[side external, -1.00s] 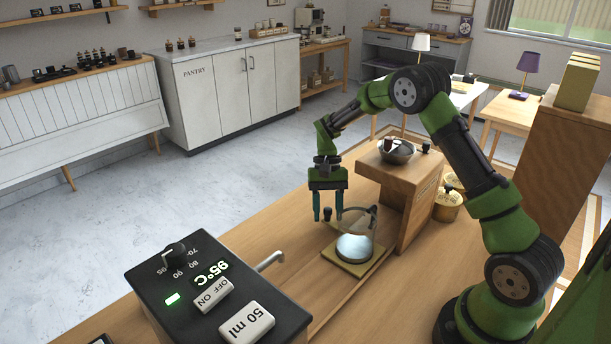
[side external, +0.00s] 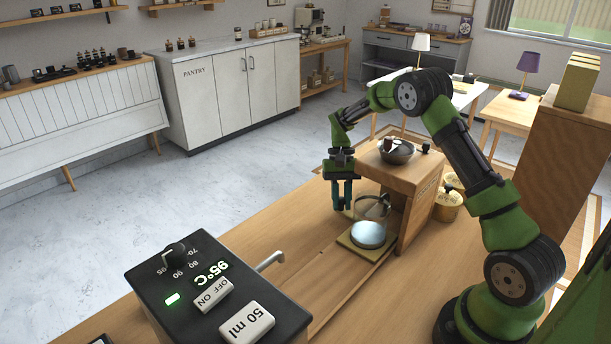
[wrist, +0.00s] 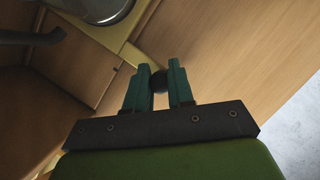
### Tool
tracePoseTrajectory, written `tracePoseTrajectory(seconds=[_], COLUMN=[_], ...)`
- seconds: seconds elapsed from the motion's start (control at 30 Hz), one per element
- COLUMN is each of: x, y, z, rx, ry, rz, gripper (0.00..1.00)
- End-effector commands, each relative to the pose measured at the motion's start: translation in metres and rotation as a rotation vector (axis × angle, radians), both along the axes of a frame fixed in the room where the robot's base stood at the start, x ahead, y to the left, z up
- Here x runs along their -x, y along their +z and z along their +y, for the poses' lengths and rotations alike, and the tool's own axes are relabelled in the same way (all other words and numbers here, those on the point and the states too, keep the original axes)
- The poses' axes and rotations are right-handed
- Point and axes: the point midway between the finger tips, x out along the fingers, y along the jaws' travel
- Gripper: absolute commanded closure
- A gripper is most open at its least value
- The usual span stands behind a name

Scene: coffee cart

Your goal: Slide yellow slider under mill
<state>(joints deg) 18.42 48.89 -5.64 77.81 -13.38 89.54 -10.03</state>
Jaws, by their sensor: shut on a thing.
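The yellow slider (side external: 356,247) lies flat on its wooden track in front of the mill's wooden body (side external: 420,215). A clear glass vessel with a pale round bottom (side external: 368,234) stands on it, close beside the mill's opening. In the wrist view the slider's yellow edge (wrist: 133,54) runs beyond my fingers. My gripper (side external: 342,204) is low at the slider's far side, shut on its small black knob. The knob (wrist: 158,81) shows between my teal fingertips in the wrist view. The mill has a dark bowl (side external: 397,153) on top. How far the slider reaches under the mill is partly hidden.
A black kettle base with buttons (side external: 215,290) and a metal spout (side external: 270,260) stands at the front left. A tall wooden block (side external: 550,160) is at the right. The counter left of the track is clear.

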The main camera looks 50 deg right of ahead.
Motion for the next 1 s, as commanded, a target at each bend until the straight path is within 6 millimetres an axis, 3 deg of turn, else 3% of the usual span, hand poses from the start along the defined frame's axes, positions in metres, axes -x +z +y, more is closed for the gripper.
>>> tracePoseTrajectory(seconds=[0.1,0.3,0.67,0.7,0.8,0.87,1.0], x=[-0.002,-0.002,-0.001,-0.001,-0.001,-0.001,0.000], y=[0.000,0.000,0.001,0.001,0.001,0.001,0.001], z=[-0.038,-0.074,-0.084,-0.084,-0.084,-0.083,-0.082], rx=[0.004,0.005,0.010,0.011,0.010,0.009,0.005], ry=[-0.006,0.001,0.003,0.004,0.001,0.001,0.001], rz=[-0.006,-0.007,-0.010,-0.010,-0.010,-0.008,-0.006], gripper=[1.00,1.00,1.00,0.76,0.61,0.52,0.52])
